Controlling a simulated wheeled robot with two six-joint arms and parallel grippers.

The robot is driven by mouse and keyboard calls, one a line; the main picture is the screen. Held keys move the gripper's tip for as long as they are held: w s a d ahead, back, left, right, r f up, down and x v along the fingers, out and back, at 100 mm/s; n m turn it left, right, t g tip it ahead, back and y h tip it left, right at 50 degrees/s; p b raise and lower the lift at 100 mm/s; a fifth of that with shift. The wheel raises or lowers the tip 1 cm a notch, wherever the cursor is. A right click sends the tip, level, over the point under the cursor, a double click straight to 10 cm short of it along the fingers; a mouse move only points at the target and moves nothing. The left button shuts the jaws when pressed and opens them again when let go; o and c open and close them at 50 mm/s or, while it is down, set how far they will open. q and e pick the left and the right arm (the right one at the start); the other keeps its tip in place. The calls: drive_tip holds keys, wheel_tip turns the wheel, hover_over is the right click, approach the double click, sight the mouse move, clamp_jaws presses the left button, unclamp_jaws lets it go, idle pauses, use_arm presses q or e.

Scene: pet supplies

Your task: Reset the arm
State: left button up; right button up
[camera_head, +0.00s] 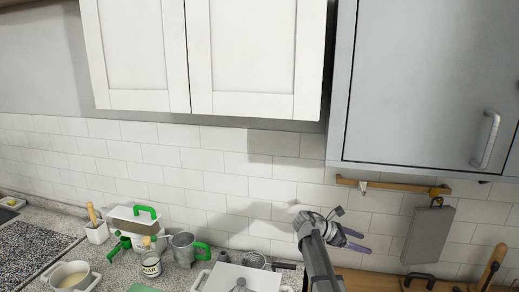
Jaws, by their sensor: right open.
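My right arm rises from the bottom edge in the camera_head view. My right gripper (354,240) is at its upper end, in front of the white tiled wall above the counter. Its two purplish fingers point right and stand apart, with nothing visible between them. My left gripper is not in view.
A white wall cabinet (255,50) and a grey cabinet (425,85) hang above. The counter holds a grey metal cup (182,248), a labelled jar (151,266), a white bowl (70,277) and a white utensil pot (97,232). A grey board (428,236) hangs from a wooden rail (392,187).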

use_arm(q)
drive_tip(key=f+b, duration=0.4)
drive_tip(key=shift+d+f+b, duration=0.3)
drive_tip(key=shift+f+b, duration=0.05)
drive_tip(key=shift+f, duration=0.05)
use_arm(e)
drive_tip(key=s+a+f+m+y, duration=0.4)
drive_tip(key=s+a+f, duration=0.2)
drive_tip(key=s+a, duration=0.3)
drive_tip(key=s+a+f+m+y, duration=0.4)
drive_tip(key=s+a+f+m, duration=0.1)
drive_tip(key=s+a, duration=0.4)
drive_tip(key=s+a+f+m+y, duration=0.4)
drive_tip(key=s+a, duration=0.5)
drive_tip(key=s, duration=0.3)
wheel_tip(320, 180, down, 3)
drive_tip(key=shift+a+r+m+g, duration=0.15)
drive_tip(key=shift+a+m+g, duration=0.15)
drive_tip(key=shift+m, duration=0.2)
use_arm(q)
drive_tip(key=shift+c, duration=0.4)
use_arm(e)
drive_tip(key=shift+c, duration=0.3)
